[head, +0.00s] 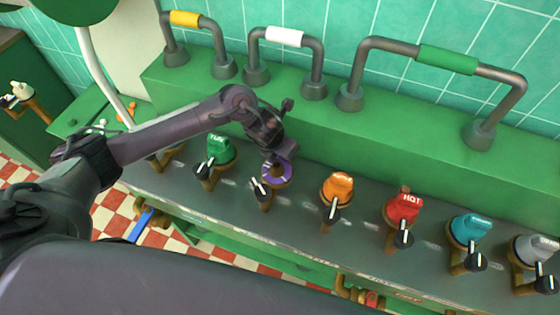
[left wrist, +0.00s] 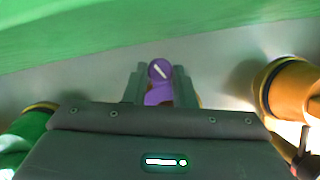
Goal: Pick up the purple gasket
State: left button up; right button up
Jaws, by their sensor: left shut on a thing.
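The purple gasket (head: 284,176) shows as a purple ring with white marks on the grey counter, at one brass fitting in the row. My left gripper (head: 274,160) is right over it, pointing down, and its wrist hides part of it. In the left wrist view, purple material (left wrist: 158,94) sits between the two grey-green fingers (left wrist: 159,88), which are shut on it. A round purple top with a white line (left wrist: 159,70) shows just beyond. I cannot tell whether the gasket is clear of the fitting. My right gripper is not in view.
Green (head: 218,148), orange (head: 338,186), red (head: 404,206) and teal (head: 470,228) caps stand on fittings along the counter, each with a black knob in front. Pipe arches, one with a green sleeve (head: 448,59), stand on the green ledge behind.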

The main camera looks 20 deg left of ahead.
pick_arm(q)
jog(key=shift+r, duration=0.15)
jog(key=shift+r, duration=0.25)
notch_tip(320, 180, up, 19)
jog(key=p, duration=0.3)
jog(key=shift+p, duration=0.35)
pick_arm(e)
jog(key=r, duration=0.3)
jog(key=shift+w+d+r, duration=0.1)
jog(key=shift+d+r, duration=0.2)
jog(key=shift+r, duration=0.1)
pick_arm(q)
jog(key=shift+r, duration=0.1)
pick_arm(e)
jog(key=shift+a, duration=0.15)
